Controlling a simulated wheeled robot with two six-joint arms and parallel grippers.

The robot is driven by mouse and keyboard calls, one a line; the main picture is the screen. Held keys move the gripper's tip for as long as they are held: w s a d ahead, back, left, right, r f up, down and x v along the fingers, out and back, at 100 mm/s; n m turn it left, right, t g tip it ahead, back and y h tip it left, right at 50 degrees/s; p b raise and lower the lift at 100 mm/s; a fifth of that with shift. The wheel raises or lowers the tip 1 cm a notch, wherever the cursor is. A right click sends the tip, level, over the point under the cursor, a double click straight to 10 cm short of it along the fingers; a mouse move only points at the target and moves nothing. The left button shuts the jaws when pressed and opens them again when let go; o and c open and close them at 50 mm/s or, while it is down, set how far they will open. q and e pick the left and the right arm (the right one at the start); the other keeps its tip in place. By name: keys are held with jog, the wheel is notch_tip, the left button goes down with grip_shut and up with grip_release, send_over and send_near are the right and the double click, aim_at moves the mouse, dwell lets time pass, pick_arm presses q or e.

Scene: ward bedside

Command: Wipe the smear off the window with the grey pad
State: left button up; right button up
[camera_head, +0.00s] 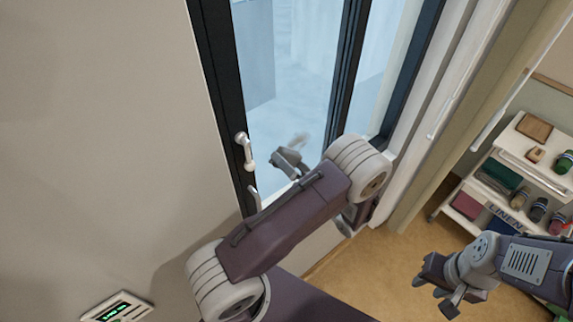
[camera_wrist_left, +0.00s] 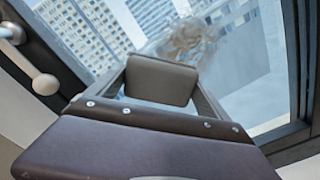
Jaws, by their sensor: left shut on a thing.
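The window (camera_head: 285,60) has a dark frame and a pale view outside. A brownish smear (camera_wrist_left: 190,40) is on its glass, just above and right of the pad in the left wrist view; it shows faintly in the head view (camera_head: 301,141). My left gripper (camera_head: 290,160) is shut on the grey pad (camera_wrist_left: 160,80), which faces the glass. I cannot tell whether the pad touches it. My left forearm hides part of the window's lower area. My right gripper (camera_head: 439,289) is open and empty at the lower right, over the floor.
A white window handle (camera_head: 245,151) stands out from the frame left of my left gripper. A white shelf cart (camera_head: 515,170) with books and bottles stands at the right. A wall panel (camera_head: 117,307) with a green display is at the lower left. Brown floor (camera_head: 370,270) is clear between.

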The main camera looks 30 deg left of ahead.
aim_at(297, 148)
pick_arm(q)
jog(key=shift+w+d, duration=0.25)
jog(key=shift+w, duration=0.25)
jog(key=shift+w+d, duration=0.2)
jog(key=shift+w, duration=0.25)
jog(key=shift+w+d+f+b, duration=0.1)
jog(key=shift+w+d+b, duration=0.15)
jog(key=shift+w, duration=0.4)
jog(key=shift+w+d+b, duration=0.15)
jog(key=shift+w+b, duration=0.05)
jog(key=shift+w, duration=0.4)
jog(key=shift+w+d, duration=0.15)
jog(key=shift+w, duration=0.25)
